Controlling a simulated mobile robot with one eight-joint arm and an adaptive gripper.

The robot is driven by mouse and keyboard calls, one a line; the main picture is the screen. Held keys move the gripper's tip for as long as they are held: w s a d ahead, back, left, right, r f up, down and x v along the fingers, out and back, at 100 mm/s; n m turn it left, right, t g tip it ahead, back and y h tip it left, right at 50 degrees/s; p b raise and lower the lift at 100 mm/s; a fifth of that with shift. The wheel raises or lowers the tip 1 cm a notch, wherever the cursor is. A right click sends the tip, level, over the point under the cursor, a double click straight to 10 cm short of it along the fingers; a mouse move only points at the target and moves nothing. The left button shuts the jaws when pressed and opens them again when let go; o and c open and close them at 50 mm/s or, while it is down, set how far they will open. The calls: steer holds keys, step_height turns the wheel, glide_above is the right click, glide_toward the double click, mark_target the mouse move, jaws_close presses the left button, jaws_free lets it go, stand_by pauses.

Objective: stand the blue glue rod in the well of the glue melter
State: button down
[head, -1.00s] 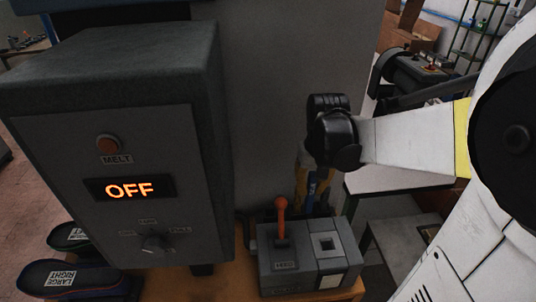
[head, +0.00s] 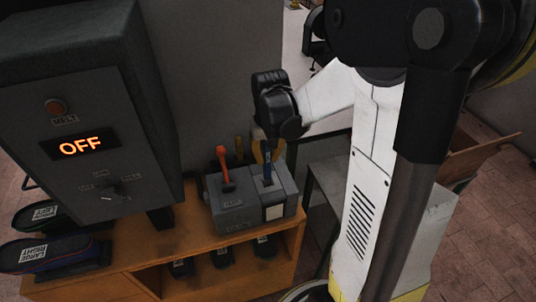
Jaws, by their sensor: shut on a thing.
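The glue melter's grey box (head: 103,125) has a MELT button and a lit OFF display. The small grey block (head: 235,213) beside it has an orange lever and a square well in its top right part. The blue glue rod (head: 267,174) is upright, its lower end at the well. How deep it sits in the well I cannot tell. My gripper (head: 264,153) is above the block, shut on the rod's upper part. Its black body hides the rod's top.
The block stands on a wooden bench (head: 190,237) whose shelf holds several dark items. Insoles labelled LARGE LEFT (head: 42,214) and LARGE RIGHT (head: 40,255) lie at left. A grey stand (head: 325,185) is right of the block. An open cardboard box (head: 478,155) is at far right.

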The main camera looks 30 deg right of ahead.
mark_target(268, 152)
steer(key=shift+f+b, duration=3.05)
steer(key=shift+f, duration=1)
steer(key=c, duration=1.4)
jaws_free()
steer(key=shift+o, duration=0.2)
steer(key=shift+r, duration=0.15)
steer(key=r, duration=0.4)
steer(key=s+r, duration=0.1)
steer(key=r, duration=0.6)
steer(key=shift+s+a+r, duration=0.2)
steer(key=shift+s+r, duration=0.05)
steer(key=shift+r, duration=0.15)
